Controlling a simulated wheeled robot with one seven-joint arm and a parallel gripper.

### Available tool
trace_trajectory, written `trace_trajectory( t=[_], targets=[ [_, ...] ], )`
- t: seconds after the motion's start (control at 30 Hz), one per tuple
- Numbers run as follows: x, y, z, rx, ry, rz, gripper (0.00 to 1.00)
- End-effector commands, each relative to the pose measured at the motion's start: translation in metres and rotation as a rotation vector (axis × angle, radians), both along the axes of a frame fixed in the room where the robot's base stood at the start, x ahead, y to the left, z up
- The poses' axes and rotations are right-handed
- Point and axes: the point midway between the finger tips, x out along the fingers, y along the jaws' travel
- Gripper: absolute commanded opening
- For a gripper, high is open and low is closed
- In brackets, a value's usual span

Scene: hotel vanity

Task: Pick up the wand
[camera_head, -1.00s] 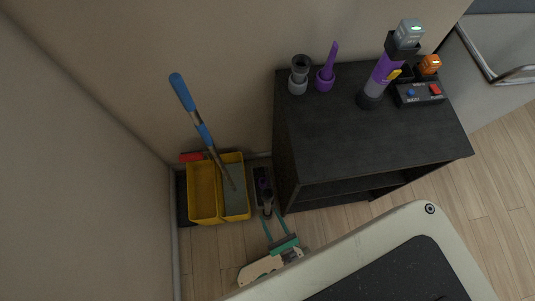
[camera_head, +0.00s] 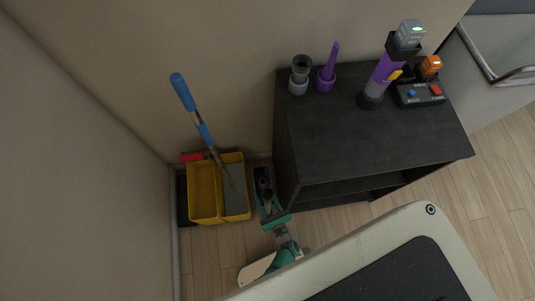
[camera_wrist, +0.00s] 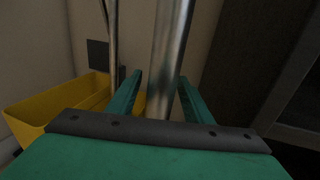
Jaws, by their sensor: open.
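The wand (camera_wrist: 168,50) is a shiny metal tube that stands nearly upright in the wrist view. In the head view it is seen from above as a grey and purple piece (camera_head: 266,192) in the narrow gap between the yellow bucket and the dark cabinet. My gripper (camera_wrist: 159,78) is open, with one green finger on each side of the tube. I cannot tell whether either finger touches it. In the head view my gripper (camera_head: 269,207) reaches into that gap from the front. The wand's lower end is hidden.
A yellow two-part mop bucket (camera_head: 203,192) with a blue-handled mop (camera_head: 190,103) stands close on the left. The dark cabinet (camera_head: 345,140) is close on the right. On it stand a purple vacuum body (camera_head: 381,75), two small attachments and a control box (camera_head: 418,93).

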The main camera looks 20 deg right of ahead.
Motion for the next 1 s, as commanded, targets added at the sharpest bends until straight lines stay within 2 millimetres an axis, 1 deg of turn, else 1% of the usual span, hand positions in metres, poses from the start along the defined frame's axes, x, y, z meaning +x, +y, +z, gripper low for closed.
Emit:
trace_trajectory(
  t=[0.1,0.3,0.33,0.37,0.4,0.47,0.5,1.0],
  targets=[
    [0.0058,0.0003,-0.0003,0.001,0.001,-0.001,0.46],
    [0.0062,0.0004,-0.0003,0.001,0.001,-0.001,0.46],
    [0.0062,0.0004,-0.0003,0.001,0.001,-0.001,0.41],
    [0.0062,0.0004,-0.0003,0.001,0.001,-0.001,0.34],
    [0.0062,0.0004,-0.0003,0.0,0.001,0.0,0.25],
    [0.0061,0.0004,-0.0003,0.0,0.001,0.0,0.1],
    [0.0061,0.0004,-0.0003,0.0,0.001,0.0,0.01],
    [0.006,-0.0007,0.0027,-0.002,-0.001,-0.002,0.0]
  ],
)
